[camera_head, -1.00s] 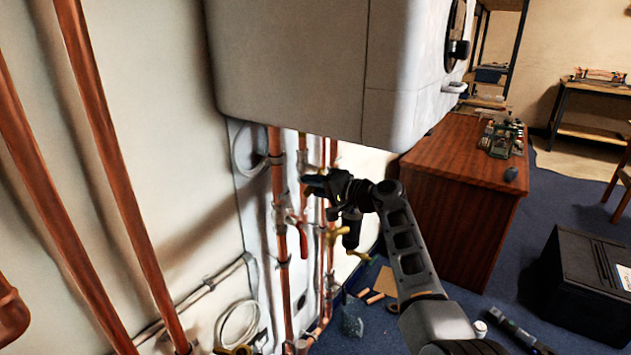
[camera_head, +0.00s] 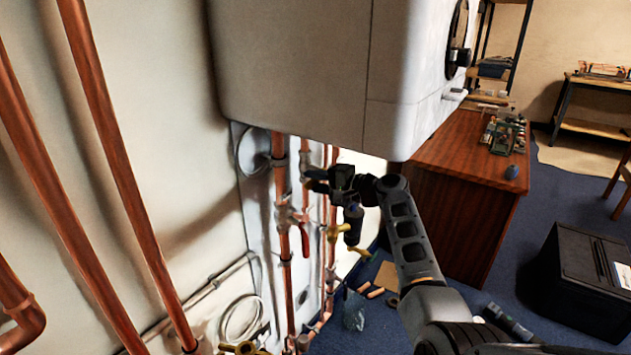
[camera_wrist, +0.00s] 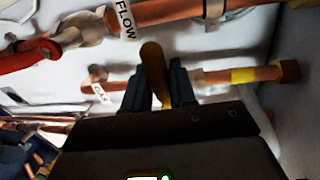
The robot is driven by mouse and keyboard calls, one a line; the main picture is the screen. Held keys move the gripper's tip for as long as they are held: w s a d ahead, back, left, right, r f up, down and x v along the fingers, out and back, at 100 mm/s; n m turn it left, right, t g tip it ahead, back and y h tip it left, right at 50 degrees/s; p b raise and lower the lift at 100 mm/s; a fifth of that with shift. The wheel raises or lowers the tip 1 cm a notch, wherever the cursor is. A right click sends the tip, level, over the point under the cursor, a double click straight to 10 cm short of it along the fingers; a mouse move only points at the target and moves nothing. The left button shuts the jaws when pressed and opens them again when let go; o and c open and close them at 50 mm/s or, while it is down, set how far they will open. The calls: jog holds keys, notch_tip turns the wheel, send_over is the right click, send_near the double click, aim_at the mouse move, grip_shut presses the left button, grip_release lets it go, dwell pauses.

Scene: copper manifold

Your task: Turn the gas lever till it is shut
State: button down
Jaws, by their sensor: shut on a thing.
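My gripper (camera_wrist: 160,88) is shut on a yellow-brown lever (camera_wrist: 154,62), which stands up between its two dark fingers in the wrist view. Behind the fingers runs a copper pipe (camera_wrist: 212,78) with a white label reading GAS (camera_wrist: 99,94) and a yellow band (camera_wrist: 242,76). In the head view my gripper (camera_head: 318,180) is at the pipes under the white wall unit. The held lever cannot be made out there, and the gripper hides part of the pipes. How far the lever is turned is not clear.
A red lever (camera_wrist: 28,56) sits on the neighbouring pipe labelled FLOW (camera_wrist: 127,18). Yellow handles (camera_head: 340,231) show below my gripper. The white unit (camera_head: 300,70) hangs close above. A wooden cabinet (camera_head: 460,190) stands to the right, and a black box (camera_head: 590,280) is on the blue floor.

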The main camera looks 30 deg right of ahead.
jog(key=shift+r, duration=0.2)
jog(key=c, duration=1.1)
grip_release()
jog(key=shift+b+v, duration=0.35)
jog(key=shift+v, duration=3.6)
